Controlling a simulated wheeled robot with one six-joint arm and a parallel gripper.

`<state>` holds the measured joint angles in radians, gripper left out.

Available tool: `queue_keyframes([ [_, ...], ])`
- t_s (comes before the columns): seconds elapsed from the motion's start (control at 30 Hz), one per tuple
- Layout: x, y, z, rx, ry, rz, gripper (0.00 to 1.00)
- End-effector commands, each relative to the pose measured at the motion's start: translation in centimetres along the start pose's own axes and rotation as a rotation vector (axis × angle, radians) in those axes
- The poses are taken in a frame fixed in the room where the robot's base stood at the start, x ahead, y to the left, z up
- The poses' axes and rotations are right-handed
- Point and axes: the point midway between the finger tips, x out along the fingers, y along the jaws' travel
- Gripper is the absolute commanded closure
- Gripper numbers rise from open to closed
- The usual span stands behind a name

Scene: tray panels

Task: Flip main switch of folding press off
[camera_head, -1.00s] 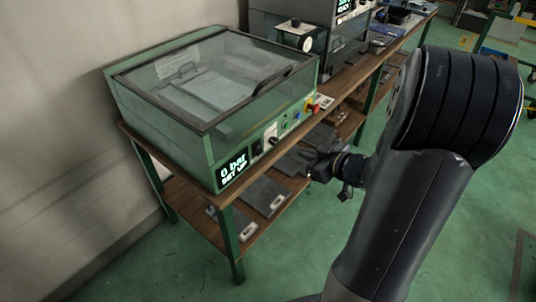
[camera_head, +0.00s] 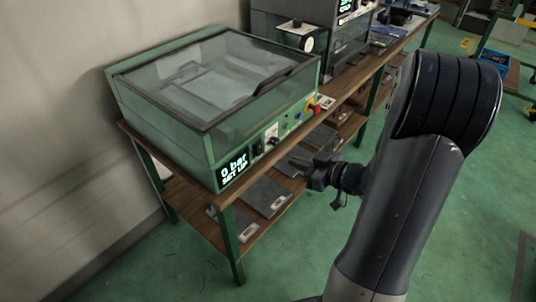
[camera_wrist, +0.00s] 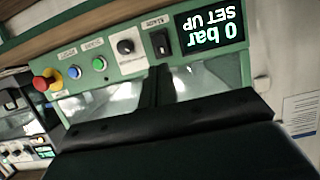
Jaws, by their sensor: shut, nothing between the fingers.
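The folding press (camera_head: 165,135) is a green box with a clear lid on a wooden bench. Its front panel has a lit display (camera_head: 233,172) reading "0 bar SET UP". Beside the display is a black rocker switch (camera_head: 258,147), most likely the main switch. In the upside-down wrist view the switch (camera_wrist: 161,42) sits next to the display (camera_wrist: 212,27); its on/off position is too small to tell. My gripper (camera_head: 298,162) is in front of the panel, shut and empty. In the wrist view its dark fingers (camera_wrist: 156,80) point toward the panel, below the switch in the picture and apparently apart from it.
A knob (camera_wrist: 126,47), a green button (camera_wrist: 98,63), a blue button (camera_wrist: 74,72) and a red emergency stop (camera_wrist: 45,80) line the panel beside the switch. Dark plates (camera_head: 264,196) lie on the lower shelf. Another machine (camera_head: 345,50) stands behind. The green floor nearby is clear.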

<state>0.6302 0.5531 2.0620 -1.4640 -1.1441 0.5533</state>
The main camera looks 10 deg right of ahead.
Motion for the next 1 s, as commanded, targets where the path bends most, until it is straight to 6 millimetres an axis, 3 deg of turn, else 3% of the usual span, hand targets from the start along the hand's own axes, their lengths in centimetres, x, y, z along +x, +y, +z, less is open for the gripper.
queue_keyframes([
  [0.5,9.6,-0.1,0.1,-0.001,-0.001,-0.003,1.0],
  [0.7,11.2,0.0,0.1,0.0,0.0,0.0,1.0],
  [1.0,11.4,0.0,0.0,0.0,0.0,0.0,1.0],
])
